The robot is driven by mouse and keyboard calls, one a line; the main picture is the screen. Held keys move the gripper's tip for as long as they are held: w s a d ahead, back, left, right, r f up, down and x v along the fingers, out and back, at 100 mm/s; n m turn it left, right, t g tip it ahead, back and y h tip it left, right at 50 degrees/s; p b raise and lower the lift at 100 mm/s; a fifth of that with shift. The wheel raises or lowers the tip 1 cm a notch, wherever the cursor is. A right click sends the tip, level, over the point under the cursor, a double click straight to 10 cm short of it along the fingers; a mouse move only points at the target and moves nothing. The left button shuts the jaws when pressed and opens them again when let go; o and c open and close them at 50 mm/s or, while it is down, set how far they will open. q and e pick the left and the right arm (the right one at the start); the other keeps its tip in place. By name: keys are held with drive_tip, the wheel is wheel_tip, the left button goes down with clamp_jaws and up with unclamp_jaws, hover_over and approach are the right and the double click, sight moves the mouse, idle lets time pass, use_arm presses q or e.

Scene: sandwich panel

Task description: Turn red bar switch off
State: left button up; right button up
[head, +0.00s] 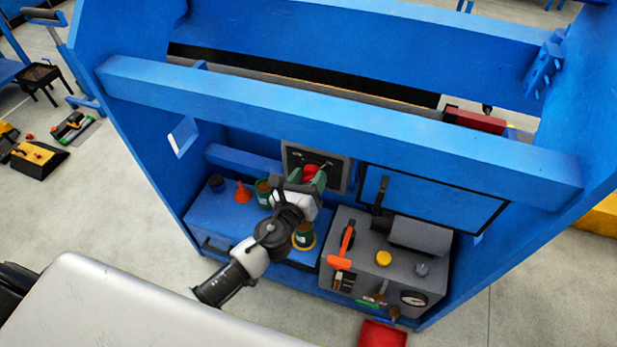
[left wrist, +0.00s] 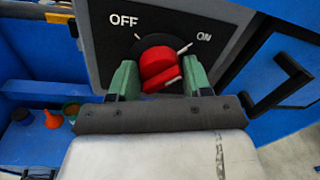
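The red bar switch (left wrist: 158,66) is a round red knob with a raised bar, on a dark grey panel (left wrist: 100,55) with OFF at the upper left and ON at the upper right. The bar lies slanted, its right end higher, with a pale line along it. My left gripper (left wrist: 160,84) is open, with one green finger on each side of the knob; whether they touch it I cannot tell. In the head view the left gripper (head: 307,184) is in front of the switch (head: 310,172) and partly hides it. My right gripper is not in view.
Blue beams (head: 340,115) cross above the switch. A grey box (head: 372,262) with an orange lever (head: 342,247) and gauge stands at the lower right. Small cans and an orange funnel (head: 243,193) stand on the blue shelf. A blue door with a dark handle is beside the panel.

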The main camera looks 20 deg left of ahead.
use_arm(q)
drive_tip(key=c, duration=0.4)
drive_tip(key=shift+f, duration=0.1)
drive_tip(key=n+b, duration=0.2)
drive_tip(key=shift+f+n, duration=0.15)
drive_tip(key=shift+n, duration=0.15)
drive_tip(key=n+b, duration=0.3)
drive_tip(key=n, duration=0.2)
drive_tip(key=shift+n+t+b, duration=0.3)
drive_tip(key=shift+n+b, duration=0.05)
drive_tip(key=shift+n, duration=0.05)
drive_tip(key=n+b, duration=0.1)
drive_tip(key=n, duration=0.2)
drive_tip(key=n+b, duration=0.1)
drive_tip(key=n, duration=0.1)
drive_tip(key=shift+d+n+t+y, duration=0.1)
drive_tip(key=shift+n+t+y, duration=0.2)
drive_tip(key=shift+n+y, duration=0.1)
drive_tip(key=shift+n+y+b, duration=0.35)
drive_tip(key=shift+n+y, duration=0.05)
drive_tip(key=shift+n, duration=1.9)
